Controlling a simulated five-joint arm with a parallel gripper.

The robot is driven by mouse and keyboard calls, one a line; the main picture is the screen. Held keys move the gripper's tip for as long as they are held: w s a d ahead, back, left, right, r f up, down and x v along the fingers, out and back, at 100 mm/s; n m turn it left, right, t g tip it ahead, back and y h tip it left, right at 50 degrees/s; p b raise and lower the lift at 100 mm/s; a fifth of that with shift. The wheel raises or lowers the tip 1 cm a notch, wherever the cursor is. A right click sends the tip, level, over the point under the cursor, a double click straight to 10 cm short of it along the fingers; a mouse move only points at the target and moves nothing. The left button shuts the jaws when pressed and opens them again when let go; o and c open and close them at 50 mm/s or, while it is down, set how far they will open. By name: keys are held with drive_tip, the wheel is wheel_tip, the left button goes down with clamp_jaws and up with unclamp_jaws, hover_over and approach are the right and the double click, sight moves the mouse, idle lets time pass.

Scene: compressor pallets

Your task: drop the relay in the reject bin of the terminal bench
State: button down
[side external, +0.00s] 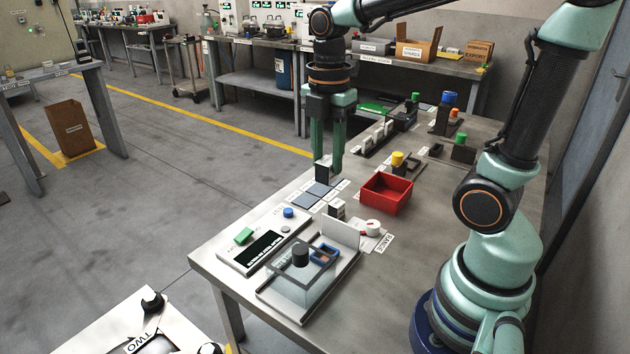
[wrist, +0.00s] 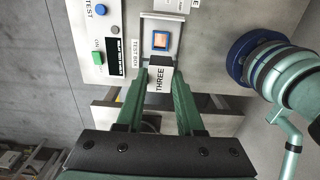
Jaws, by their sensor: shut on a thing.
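My gripper (side external: 328,168) points down over the far left part of the steel bench, left of the red bin. Its green fingers are shut on the relay (side external: 322,174), a small dark upright block with a pale edge. Whether its lower end touches the bench or mats is unclear. The open red bin (side external: 386,206), which I take as the reject bin, looks empty in the side view. In the wrist view my fingers (wrist: 160,80) flank a white face reading THREE (wrist: 160,78); I cannot tell whether this is on the relay.
The test box (side external: 265,242) has green and blue buttons. Near it stand a clear-covered fixture (side external: 310,278) and a knob plate marked RANGE (side external: 372,228). Grey mats (side external: 318,191) lie below my gripper. A row of white parts (side external: 376,138) and coloured-topped parts (side external: 447,112) stand behind the bin.

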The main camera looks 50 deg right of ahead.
drive_tip(key=w+d+f, duration=0.2)
drive_tip(key=d, duration=0.5)
drive_tip(key=w+d+f, duration=0.1)
drive_tip(key=d+f, duration=0.1)
drive_tip(key=d, duration=0.4)
drive_tip(key=s+d+f, duration=0.2)
drive_tip(key=d+f, duration=0.2)
drive_tip(key=d, duration=0.5)
drive_tip(key=s+d+f, duration=0.2)
drive_tip(key=d+f, duration=0.2)
drive_tip(key=d, duration=0.4)
drive_tip(key=shift+f, duration=2.55)
drive_tip(key=shift+c, duration=2.3)
unclamp_jaws()
drive_tip(key=shift+r, duration=0.1)
wheel_tip(320, 180, up, 12)
